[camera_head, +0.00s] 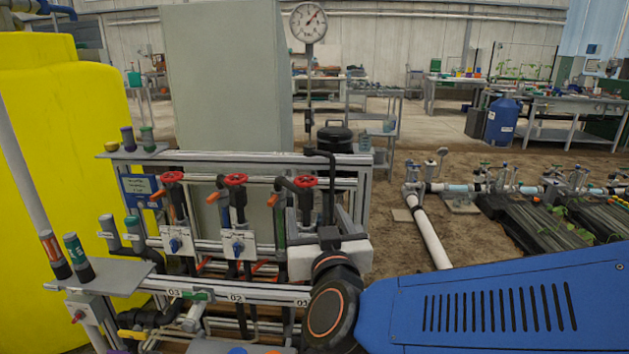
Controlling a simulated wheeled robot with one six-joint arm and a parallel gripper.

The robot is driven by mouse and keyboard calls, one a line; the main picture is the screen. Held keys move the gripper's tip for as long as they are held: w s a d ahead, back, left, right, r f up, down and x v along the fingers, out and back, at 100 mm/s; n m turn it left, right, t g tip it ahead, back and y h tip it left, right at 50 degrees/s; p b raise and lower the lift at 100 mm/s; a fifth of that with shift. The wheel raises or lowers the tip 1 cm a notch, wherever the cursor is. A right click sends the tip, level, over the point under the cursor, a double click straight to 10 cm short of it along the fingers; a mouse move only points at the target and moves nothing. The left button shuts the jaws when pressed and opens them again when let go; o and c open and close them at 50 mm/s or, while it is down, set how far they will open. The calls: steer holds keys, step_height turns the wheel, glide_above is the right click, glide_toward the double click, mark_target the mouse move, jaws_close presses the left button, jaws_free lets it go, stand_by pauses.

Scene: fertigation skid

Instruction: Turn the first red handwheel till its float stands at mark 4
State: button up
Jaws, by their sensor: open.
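Three red handwheels stand in a row on the skid: a left one (171,177), a middle one (236,179) and a right one (304,181). Tags below read 03, 02 and, partly covered, what may be 01, from left to right. I cannot tell for sure which wheel counts as first. My gripper (320,212) is open, in front of the skid's right end, close to the right handwheel. I cannot tell whether it touches anything. My wrist hides the pipework below the right wheel. No float or mark can be made out.
A yellow tank (50,150) stands at the left. A grey cabinet (228,75) and a dial gauge (308,22) rise behind the skid. A small shelf (100,275) holds dark cylinders at the front left. White pipes (430,235) run over the floor at the right.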

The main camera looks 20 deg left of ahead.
mark_target(307, 186)
steer(key=x, duration=1.7)
steer(key=shift+w+a, duration=0.15)
steer(key=c, duration=1)
